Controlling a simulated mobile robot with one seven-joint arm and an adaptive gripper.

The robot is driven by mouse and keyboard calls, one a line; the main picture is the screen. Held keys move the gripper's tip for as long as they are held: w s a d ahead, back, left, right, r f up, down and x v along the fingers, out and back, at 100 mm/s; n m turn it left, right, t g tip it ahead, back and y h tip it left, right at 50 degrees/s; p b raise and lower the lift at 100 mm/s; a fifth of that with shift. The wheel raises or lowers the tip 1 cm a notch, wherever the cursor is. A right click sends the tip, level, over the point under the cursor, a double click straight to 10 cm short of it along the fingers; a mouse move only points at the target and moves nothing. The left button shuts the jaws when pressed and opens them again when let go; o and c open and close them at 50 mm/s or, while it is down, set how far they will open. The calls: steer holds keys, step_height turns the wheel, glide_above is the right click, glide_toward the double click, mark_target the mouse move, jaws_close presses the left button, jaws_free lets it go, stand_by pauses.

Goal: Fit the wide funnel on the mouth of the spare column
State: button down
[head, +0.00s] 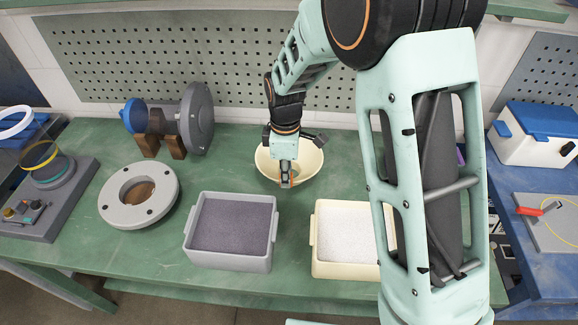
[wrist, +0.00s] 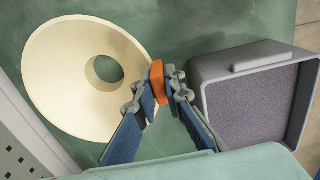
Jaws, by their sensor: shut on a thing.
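The wide funnel (head: 309,168) is cream, with its broad mouth up, over the green bench behind the trays. In the wrist view the funnel (wrist: 45,70) shows its round centre hole. My gripper (head: 286,181) is at the funnel's front rim, shut on a small orange piece (wrist: 157,80) that looks like a tab on that rim. I cannot tell whether the funnel rests on the bench or hangs just above it. A clear upright column (head: 38,140) with a pale top ring and yellow band stands at the far left; whether it is the spare column is unclear.
A grey tray of dark grains (head: 190,262) and a cream tray of white grains (head: 345,271) stand in front. A grey flange ring (head: 113,206) lies left. A flanged blue-ended cylinder (head: 198,118) lies on wooden cradles behind it. A perforated panel (head: 150,45) backs the bench.

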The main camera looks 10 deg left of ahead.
steer(key=shift+r, duration=0.15)
steer(key=shift+r+p, duration=1.8)
steer(key=shift+r, duration=0.85)
